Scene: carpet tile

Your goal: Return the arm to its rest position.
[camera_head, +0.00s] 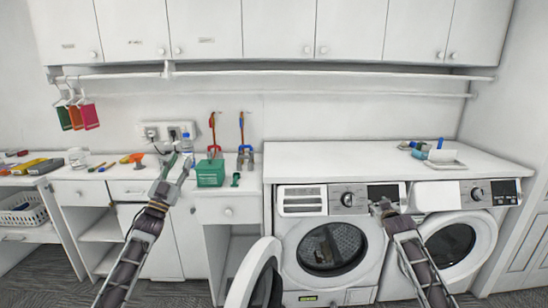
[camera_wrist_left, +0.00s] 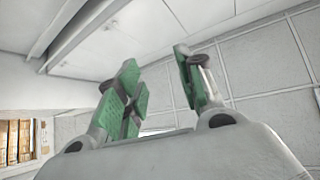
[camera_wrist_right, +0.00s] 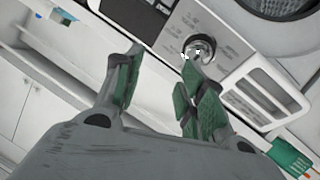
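My left arm rises from the lower left in the head view, and its gripper (camera_head: 178,165) is in front of the counter, pointing up. In the left wrist view its green-padded fingers (camera_wrist_left: 165,90) are apart, with nothing between them. My right gripper (camera_head: 382,205) is in front of the washers, near the control panel of the left one. In the right wrist view its fingers (camera_wrist_right: 160,85) are spread and empty, with the washer's knob (camera_wrist_right: 198,48) beyond them.
The left washer (camera_head: 300,240) has its round door (camera_head: 252,275) swung open toward me. The right washer (camera_head: 465,225) is shut. A green box (camera_head: 210,173) and several small items sit on the counter. White cabinets (camera_head: 205,30) and a rail hang above.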

